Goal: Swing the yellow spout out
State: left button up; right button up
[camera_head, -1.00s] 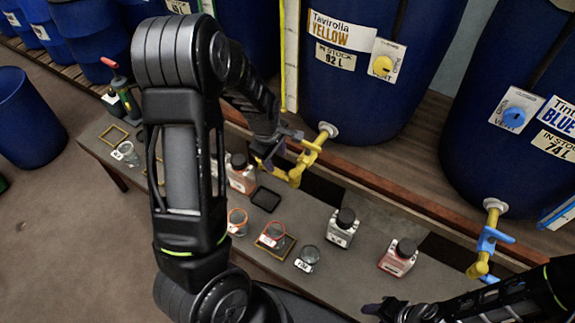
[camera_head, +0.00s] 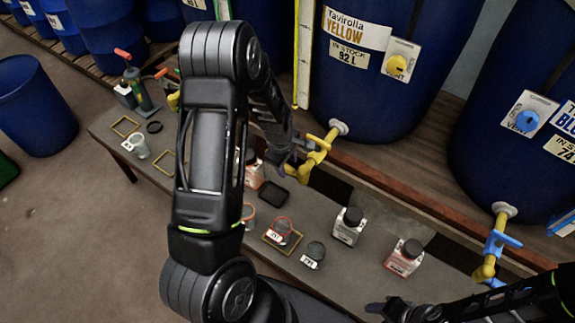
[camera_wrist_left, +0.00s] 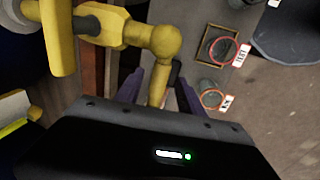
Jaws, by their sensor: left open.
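The yellow spout (camera_head: 305,172) hangs from the yellow tap (camera_head: 322,145) low on the front of the Tavirolla Yellow vat (camera_head: 380,100). My left gripper (camera_head: 292,163) is at the spout's lower end, left of the tap. In the left wrist view the spout (camera_wrist_left: 158,88) comes down from a round elbow, with its end between the two open purple fingers of my left gripper (camera_wrist_left: 158,92). I cannot tell whether either finger touches it. My right gripper (camera_head: 385,307) is at the bottom of the head view, away from the spout; its jaw opening is unclear.
The bench (camera_head: 330,275) below carries black-capped bottles (camera_head: 349,225), jars and square frames. The blue vat (camera_head: 520,90) with its blue-handled tap (camera_head: 495,243) stands to the right. A wooden ledge (camera_head: 400,190) runs under the vats. Floor is open at left.

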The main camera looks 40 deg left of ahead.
pick_arm(q)
jog(key=shift+w+f, duration=0.15)
jog(key=shift+f, duration=0.55)
grip_shut()
dwell(1.0)
